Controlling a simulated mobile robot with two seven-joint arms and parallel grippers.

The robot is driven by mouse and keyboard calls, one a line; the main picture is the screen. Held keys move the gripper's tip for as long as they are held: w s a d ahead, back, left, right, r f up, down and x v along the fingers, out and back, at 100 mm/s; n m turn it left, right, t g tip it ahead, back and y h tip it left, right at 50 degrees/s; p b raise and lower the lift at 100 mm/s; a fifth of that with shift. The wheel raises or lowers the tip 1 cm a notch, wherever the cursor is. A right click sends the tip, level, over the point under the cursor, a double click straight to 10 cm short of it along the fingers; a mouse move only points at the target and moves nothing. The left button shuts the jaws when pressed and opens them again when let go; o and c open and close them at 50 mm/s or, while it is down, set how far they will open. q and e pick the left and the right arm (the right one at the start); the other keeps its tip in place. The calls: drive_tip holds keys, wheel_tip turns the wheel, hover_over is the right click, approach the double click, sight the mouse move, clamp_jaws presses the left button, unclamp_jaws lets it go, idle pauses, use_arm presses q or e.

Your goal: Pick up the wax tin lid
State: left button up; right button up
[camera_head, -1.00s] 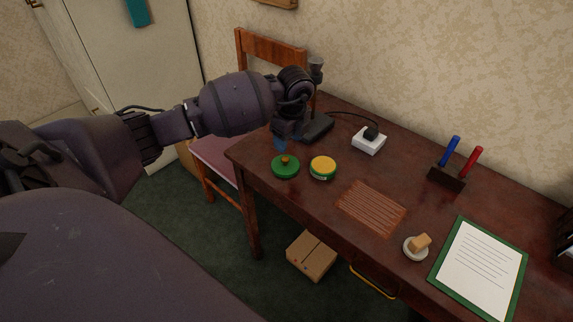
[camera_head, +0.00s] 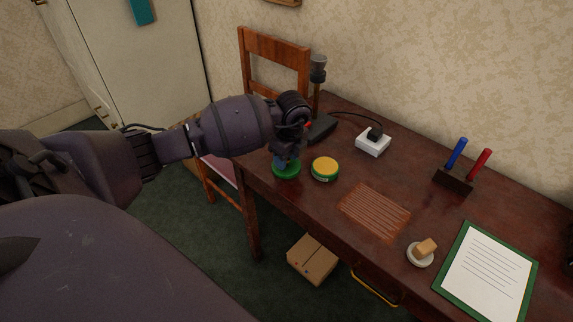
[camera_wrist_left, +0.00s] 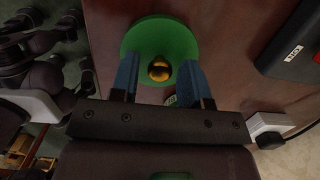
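The green wax tin lid (camera_head: 284,173) lies on the near left part of the brown desk, partly hidden under my gripper in the head view. In the left wrist view the round lid (camera_wrist_left: 150,33) shows with its brass knob (camera_wrist_left: 160,69). My left gripper (camera_head: 286,164) is just over the lid. In the left wrist view its two blue fingers (camera_wrist_left: 158,76) are apart, one on each side of the knob, with gaps showing. The open wax tin (camera_head: 325,168), green with a yellow top, stands right of the lid. My right gripper is not in view.
A black box (camera_head: 321,131) with a cable to a white block (camera_head: 373,142) lies behind the lid. A ribbed mat (camera_head: 374,211), a small dish (camera_head: 419,257) with a tan block, a pen stand (camera_head: 453,182) and a clipboard (camera_head: 487,275) are further right. A chair (camera_head: 274,47) stands behind the desk's left end.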

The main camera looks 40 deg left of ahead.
use_arm(q)
clamp_jaws()
